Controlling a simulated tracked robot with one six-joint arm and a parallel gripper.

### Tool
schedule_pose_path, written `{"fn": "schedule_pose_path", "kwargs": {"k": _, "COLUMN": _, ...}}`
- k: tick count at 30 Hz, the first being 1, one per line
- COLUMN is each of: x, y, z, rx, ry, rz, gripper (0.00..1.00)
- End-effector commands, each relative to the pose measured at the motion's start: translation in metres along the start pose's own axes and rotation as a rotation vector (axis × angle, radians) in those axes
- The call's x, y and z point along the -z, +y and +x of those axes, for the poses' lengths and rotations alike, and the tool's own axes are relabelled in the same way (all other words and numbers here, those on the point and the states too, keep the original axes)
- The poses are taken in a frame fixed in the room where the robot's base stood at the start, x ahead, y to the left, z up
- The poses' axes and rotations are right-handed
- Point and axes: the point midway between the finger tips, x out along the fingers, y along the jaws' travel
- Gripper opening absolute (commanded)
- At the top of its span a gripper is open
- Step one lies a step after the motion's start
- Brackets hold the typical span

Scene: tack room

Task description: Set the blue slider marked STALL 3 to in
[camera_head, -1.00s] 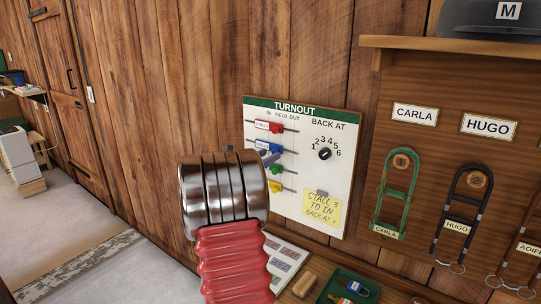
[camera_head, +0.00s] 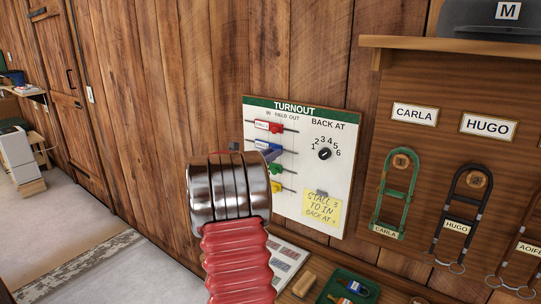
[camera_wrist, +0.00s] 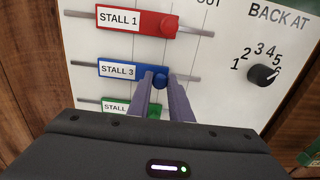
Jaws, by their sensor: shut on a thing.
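The white TURNOUT board (camera_head: 300,180) hangs on the plank wall, with IN, FIELD and OUT columns. The blue STALL 3 slider (camera_head: 252,142) sits on its rod below the red STALL 1 slider (camera_head: 263,125). In the wrist view the blue slider (camera_wrist: 118,69) has a round blue knob at its right end, between my gripper's fingertips (camera_wrist: 165,82). My gripper (camera_head: 272,154) is shut on this knob. Rod shows on both sides of the blue slider. The IN and FIELD headings are out of the wrist view, so its exact column is hard to tell there.
A green slider (camera_wrist: 117,107) lies close below the fingers; a yellow one (camera_head: 276,188) is lower. The BACK AT dial (camera_head: 325,154) is to the right, above a yellow note (camera_head: 322,209). A green tray (camera_head: 345,288) lies below.

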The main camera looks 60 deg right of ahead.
Motion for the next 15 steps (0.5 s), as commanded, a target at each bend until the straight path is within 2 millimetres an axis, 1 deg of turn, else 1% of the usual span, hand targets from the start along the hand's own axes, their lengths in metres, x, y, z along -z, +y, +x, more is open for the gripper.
{"fn": "schedule_pose_path", "kwargs": {"k": 1, "x": -0.0001, "y": 0.0001, "z": -0.0002, "rx": 0.0, "ry": 0.0, "rz": 0.0, "gripper": 0.04}}
{"fn": "schedule_pose_path", "kwargs": {"k": 3, "x": 0.0, "y": 0.0002, "z": -0.0002, "rx": 0.0, "ry": 0.0, "rz": 0.0, "gripper": 0.0}}
{"fn": "schedule_pose_path", "kwargs": {"k": 15, "x": 0.0, "y": 0.0013, "z": -0.0005, "rx": -0.001, "ry": 0.0, "rz": 0.0, "gripper": 0.0}}
